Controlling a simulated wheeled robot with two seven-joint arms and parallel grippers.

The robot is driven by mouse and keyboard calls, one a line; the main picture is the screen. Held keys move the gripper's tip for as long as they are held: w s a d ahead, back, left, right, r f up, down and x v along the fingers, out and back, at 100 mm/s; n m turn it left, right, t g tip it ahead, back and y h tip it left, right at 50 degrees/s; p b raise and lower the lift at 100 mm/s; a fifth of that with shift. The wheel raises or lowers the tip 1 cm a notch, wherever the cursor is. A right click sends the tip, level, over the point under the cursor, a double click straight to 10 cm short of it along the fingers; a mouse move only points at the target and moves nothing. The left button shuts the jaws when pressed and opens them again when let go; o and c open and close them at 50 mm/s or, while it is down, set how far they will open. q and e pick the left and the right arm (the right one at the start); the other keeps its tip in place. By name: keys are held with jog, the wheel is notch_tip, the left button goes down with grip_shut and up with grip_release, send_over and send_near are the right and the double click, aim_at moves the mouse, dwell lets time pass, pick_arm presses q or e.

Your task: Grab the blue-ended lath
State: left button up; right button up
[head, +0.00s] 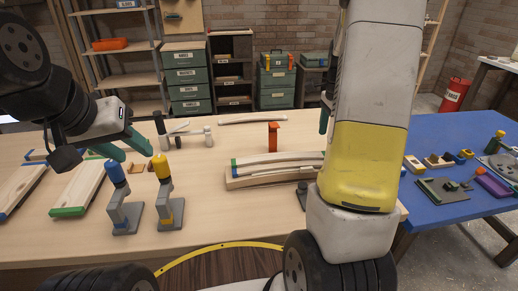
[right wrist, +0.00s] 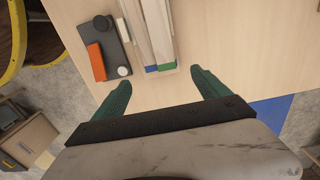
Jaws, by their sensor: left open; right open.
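In the right wrist view, a blue-ended lath (right wrist: 150,50) lies lengthwise beside a green-ended lath (right wrist: 163,45). The blue and green ends point toward my right gripper (right wrist: 161,77), which is open, with the ends just ahead between its fingertips and nothing held. In the head view, a stack of pale laths (head: 280,166) lies mid-table, with a green end showing at its left. My right arm hides its right end. My left gripper (head: 136,155) is open and empty above the left of the table, near the blue-topped clamp (head: 116,190).
A dark plate (right wrist: 120,45) with an orange block (right wrist: 96,62) lies left of the laths. A yellow clamp (head: 167,195), green-ended board (head: 80,188) and orange post (head: 272,136) stand or lie on the workbench. A blue table (head: 440,135) with tools is at right.

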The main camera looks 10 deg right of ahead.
notch_tip(320, 180, down, 8)
jog(key=shift+d+r, duration=0.15)
jog(key=shift+r, duration=0.1)
jog(key=c, duration=1.5)
jog(key=shift+r, duration=0.15)
